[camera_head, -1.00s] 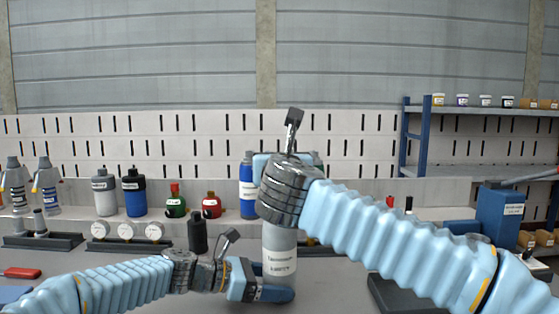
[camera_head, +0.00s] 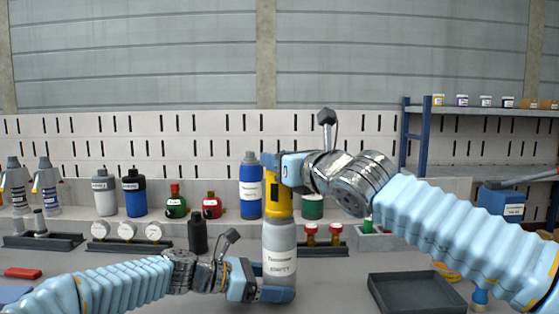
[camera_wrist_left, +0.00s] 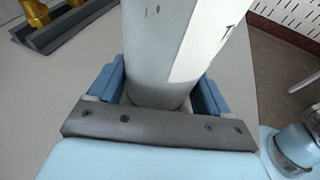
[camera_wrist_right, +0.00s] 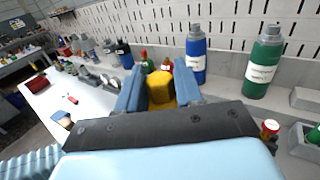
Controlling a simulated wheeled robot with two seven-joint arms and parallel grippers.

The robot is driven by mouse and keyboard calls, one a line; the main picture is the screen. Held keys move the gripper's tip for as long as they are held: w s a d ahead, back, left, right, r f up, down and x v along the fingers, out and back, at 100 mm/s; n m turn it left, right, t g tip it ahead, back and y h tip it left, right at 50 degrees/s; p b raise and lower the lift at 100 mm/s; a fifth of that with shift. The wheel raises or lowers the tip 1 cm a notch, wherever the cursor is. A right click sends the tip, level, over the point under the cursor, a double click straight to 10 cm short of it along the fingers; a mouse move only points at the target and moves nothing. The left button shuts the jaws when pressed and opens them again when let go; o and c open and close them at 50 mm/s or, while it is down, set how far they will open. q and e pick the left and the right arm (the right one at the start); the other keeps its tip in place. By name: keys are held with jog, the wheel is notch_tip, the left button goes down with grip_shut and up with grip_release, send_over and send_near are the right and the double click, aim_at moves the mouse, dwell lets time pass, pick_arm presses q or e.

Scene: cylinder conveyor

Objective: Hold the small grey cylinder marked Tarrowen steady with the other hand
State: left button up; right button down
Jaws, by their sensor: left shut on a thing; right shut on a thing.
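The small grey cylinder (camera_head: 279,245) stands upright on the table in the head view, its white label facing me with blurred lettering. A yellow part (camera_head: 279,203) forms its top. My left gripper (camera_head: 270,291) is shut on the cylinder low down, near its base. In the left wrist view the pale cylinder body (camera_wrist_left: 172,50) sits between the blue fingers. My right gripper (camera_head: 272,170) is shut on the yellow part at the top. In the right wrist view the yellow part (camera_wrist_right: 160,88) shows between its fingers.
A blue bottle (camera_head: 250,187) and a green one (camera_head: 312,207) stand close behind. A black bottle (camera_head: 197,232) is to the left. An empty dark tray (camera_head: 415,306) lies right of the cylinder. Red-topped fittings (camera_head: 311,232) stand on a rack behind it.

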jog(key=shift+w+f+n+g+y, duration=0.15)
jog(key=shift+f+n+g+y, duration=0.15)
jog(key=shift+n+y, duration=0.15)
jog(key=n+g+y, duration=0.1)
jog(key=g, duration=0.1)
jog(key=n+g+y, duration=0.4)
jog(key=shift+r+g+y, duration=0.25)
jog(key=shift+g, duration=0.05)
jog(key=c, duration=0.8)
grip_release()
